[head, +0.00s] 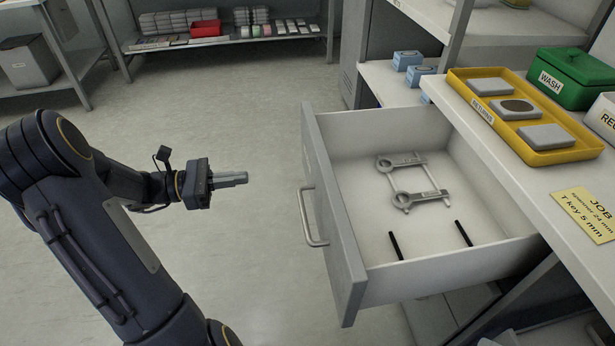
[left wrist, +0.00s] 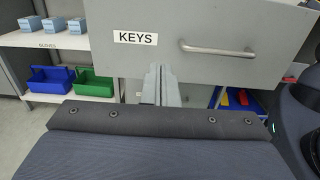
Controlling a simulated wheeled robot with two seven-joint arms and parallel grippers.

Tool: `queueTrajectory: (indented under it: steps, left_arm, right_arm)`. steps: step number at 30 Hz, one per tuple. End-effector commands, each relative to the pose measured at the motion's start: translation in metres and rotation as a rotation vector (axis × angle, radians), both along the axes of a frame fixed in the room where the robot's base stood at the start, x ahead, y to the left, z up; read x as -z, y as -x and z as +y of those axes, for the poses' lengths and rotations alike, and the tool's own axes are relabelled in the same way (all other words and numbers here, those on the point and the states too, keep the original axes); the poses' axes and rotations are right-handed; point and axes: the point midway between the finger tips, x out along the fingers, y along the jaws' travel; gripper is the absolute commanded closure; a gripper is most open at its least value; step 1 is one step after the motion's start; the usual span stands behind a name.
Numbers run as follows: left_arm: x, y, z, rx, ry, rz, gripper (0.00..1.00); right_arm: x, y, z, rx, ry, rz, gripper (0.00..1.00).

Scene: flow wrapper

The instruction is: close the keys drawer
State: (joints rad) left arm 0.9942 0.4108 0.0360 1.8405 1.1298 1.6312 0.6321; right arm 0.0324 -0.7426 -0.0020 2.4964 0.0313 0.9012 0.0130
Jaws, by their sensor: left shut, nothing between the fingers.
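The keys drawer (head: 400,282) is pulled out from the workbench in the head view. In the left wrist view the drawer front (left wrist: 240,20) shows a KEYS label (left wrist: 135,37) and the handle (left wrist: 216,49). My left gripper (head: 243,178) is shut and empty, to the left of the drawer front with a gap between them. Its fingers also show in the left wrist view (left wrist: 161,72), just below the label. My right gripper is not in view.
The worktop carries a yellow RETURNS tray (head: 548,158), a green WASH box (head: 570,78) and a yellow job card (head: 588,212). Blue boxes (head: 407,60) stand on a shelf behind the drawer. The floor left of the drawer is clear.

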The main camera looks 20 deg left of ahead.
Motion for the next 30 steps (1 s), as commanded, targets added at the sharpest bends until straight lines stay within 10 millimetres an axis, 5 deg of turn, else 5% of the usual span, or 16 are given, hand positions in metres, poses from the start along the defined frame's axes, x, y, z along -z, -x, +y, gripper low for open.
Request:
queueTrajectory:
  steps: [18, 30]
  left_arm:
    - [0.001, -0.063, -0.097, 0.007, -0.005, -0.002, 1.0]
    - [-0.002, -0.075, -0.114, 0.004, -0.005, -0.002, 1.0]
  right_arm:
    - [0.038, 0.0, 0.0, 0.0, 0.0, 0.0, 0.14]
    - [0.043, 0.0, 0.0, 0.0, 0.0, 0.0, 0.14]
